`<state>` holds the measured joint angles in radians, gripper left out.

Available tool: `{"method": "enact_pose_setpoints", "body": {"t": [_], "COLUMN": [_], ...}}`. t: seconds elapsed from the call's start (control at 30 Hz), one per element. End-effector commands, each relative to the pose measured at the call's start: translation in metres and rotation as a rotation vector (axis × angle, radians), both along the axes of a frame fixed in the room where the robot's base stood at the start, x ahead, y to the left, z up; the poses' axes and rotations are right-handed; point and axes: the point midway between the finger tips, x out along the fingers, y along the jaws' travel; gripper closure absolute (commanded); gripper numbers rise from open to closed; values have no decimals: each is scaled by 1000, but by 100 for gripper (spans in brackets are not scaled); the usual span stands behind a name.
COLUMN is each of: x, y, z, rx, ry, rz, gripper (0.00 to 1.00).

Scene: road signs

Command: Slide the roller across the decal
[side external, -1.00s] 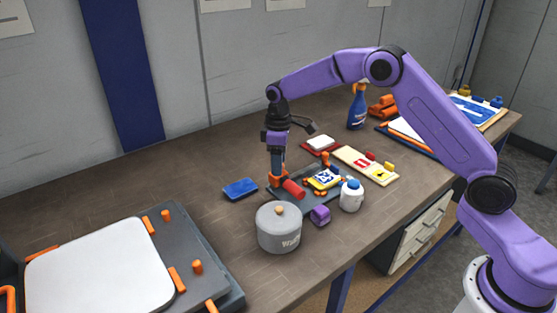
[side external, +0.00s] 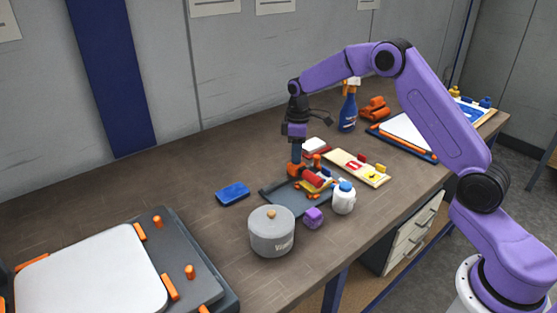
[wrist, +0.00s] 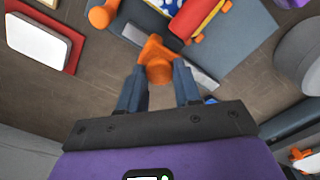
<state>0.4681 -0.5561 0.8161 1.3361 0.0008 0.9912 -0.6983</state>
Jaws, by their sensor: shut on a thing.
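My gripper (side external: 296,168) is shut on the orange handle (wrist: 156,60) of the roller and points down. The roller's red cylinder (side external: 312,180) lies over the small yellow sign plate (side external: 327,187) in the dark grey tray (side external: 277,198), covering much of it in the side view. In the wrist view the red cylinder (wrist: 192,17) lies across the plate beside the blue and white decal (wrist: 172,5). It looks to be touching the plate, but contact is not clear. Orange clips (wrist: 197,39) sit at the plate's edge. Part of the decal is hidden or out of frame.
A grey lidded pot (side external: 270,235), purple block (side external: 313,217) and white bottle (side external: 343,201) stand in front of the tray. A blue pad (side external: 232,194) lies left. A cream sign board (side external: 350,166) lies right, and a red-and-white pad (side external: 316,147) behind.

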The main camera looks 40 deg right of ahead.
Motion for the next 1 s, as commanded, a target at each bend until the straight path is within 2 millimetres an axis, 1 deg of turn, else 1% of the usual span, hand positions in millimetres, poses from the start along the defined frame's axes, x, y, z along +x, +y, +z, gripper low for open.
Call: {"method": "enact_pose_setpoints", "body": {"t": [0.03,0.1,0.2,0.53,0.57,0.6,0.63,0.9,1.0], "x": [1,1,0,1,1,0,0,0,1], "y": [-14,-26,-35,-40,-41,-41,-40,-37,-37], "z": [1,1,1,1,1,1,1,1,5], "rx": [-1,-1,-1,-4,-4,-4,-4,-1,-1], "ry": [-3,-3,-3,-5,-4,-5,-5,-3,-4], "rz": [-6,-5,-2,-3,-4,-4,-4,-1,-1], "gripper": [100,100,100,100,60,47,41,41,41]}}
